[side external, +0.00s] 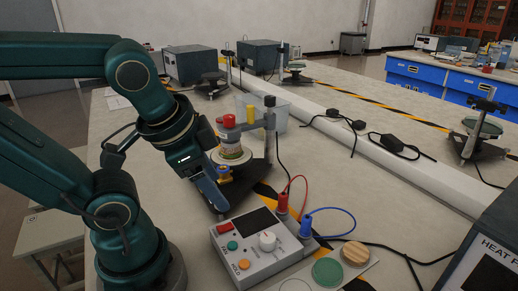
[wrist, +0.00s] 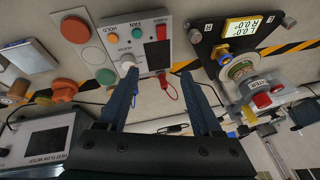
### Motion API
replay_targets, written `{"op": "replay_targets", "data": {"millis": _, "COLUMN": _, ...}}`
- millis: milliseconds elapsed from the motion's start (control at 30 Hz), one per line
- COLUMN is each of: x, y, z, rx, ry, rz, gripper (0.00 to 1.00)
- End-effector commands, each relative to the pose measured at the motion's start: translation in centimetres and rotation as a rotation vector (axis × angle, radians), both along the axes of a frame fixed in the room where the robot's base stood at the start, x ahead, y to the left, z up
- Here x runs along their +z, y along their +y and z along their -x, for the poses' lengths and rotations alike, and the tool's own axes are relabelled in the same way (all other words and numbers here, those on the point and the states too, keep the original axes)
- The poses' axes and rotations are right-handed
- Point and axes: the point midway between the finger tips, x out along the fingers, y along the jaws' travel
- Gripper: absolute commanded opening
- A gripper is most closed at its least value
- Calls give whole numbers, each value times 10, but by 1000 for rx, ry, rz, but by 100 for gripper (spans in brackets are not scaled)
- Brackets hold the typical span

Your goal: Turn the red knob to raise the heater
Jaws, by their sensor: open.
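The block sits above a can-like stack (side external: 231,148) on a black-based stand (side external: 262,172). My gripper (side external: 218,204) is in front of the stand, low over the table and left of it. In the wrist view my gripper (wrist: 158,74) is open and empty, its two dark fingers well apart, with the knobs to their right.
A grey control box (side external: 262,246) with a white knob, coloured buttons and red and blue leads stands in front. A green disc (side external: 327,272) and a wooden disc (side external: 355,252) lie beside it. A white trunking (side external: 390,150) runs along the bench.

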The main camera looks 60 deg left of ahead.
Motion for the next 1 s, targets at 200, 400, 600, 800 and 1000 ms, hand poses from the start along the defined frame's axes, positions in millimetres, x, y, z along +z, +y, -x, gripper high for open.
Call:
{"op": "replay_targets", "data": {"millis": 200, "x": 2, "y": -33, "z": -13, "rx": 152, "ry": -108, "rz": 243, "gripper": 67}}
{"op": "replay_targets", "data": {"millis": 400, "x": 15, "y": -32, "z": -17, "rx": -43, "ry": -89, "rz": 140, "gripper": 67}}
{"op": "replay_targets", "data": {"millis": 600, "x": 33, "y": -33, "z": -34, "rx": -247, "ry": -34, "rz": 49, "gripper": 67}}
{"op": "replay_targets", "data": {"millis": 800, "x": 42, "y": -35, "z": -54, "rx": -405, "ry": 27, "rz": -11, "gripper": 67}}
{"op": "replay_targets", "data": {"millis": 1000, "x": 45, "y": -37, "z": -73, "rx": -544, "ry": 89, "rz": -53, "gripper": 67}}
